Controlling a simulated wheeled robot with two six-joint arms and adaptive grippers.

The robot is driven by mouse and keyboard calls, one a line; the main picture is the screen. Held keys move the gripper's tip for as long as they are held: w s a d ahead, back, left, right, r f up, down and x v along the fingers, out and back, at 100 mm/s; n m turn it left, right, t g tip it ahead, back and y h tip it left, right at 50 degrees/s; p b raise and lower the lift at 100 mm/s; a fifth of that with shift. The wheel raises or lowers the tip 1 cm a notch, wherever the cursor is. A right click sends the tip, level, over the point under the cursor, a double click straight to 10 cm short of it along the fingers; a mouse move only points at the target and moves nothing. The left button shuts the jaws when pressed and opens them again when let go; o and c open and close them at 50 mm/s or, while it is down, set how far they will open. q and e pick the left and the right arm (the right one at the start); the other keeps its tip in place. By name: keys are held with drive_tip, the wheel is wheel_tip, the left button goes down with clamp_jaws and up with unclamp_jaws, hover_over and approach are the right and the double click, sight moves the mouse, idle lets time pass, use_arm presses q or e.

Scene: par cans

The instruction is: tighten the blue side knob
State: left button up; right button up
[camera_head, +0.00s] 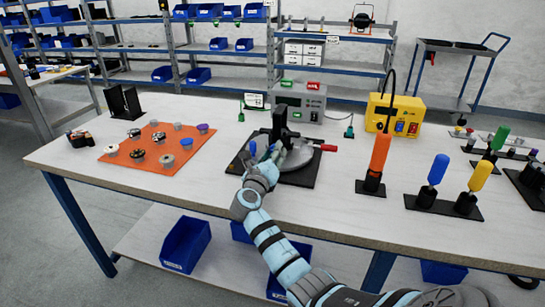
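A fixture stands on a black base plate (308,180) at the middle of the table. It has a black upright post (281,118), a grey round part and a red handle (328,148) pointing right. A small blue piece, apparently the blue side knob (253,148), shows at the left of the fixture. My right gripper (265,158) is at that left side, right by the blue piece. Its fingers are small and partly merge with the fixture, so their opening and any contact are unclear. My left gripper is not in view.
An orange mat (140,163) with several small knobs lies to the left. An orange-handled tool (380,155), a blue-handled one (438,170) and a yellow-handled one (480,178) stand upright on the right. A yellow box (396,114) and a grey box (300,99) stand behind.

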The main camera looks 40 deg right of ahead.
clamp_jaws()
drive_tip(key=shift+r+m+p, duration=0.1)
drive_tip(key=shift+m+p, duration=0.75)
drive_tip(key=shift+m, duration=0.35)
drive_tip(key=shift+m+p, duration=0.35)
drive_tip(key=shift+m, duration=1.85)
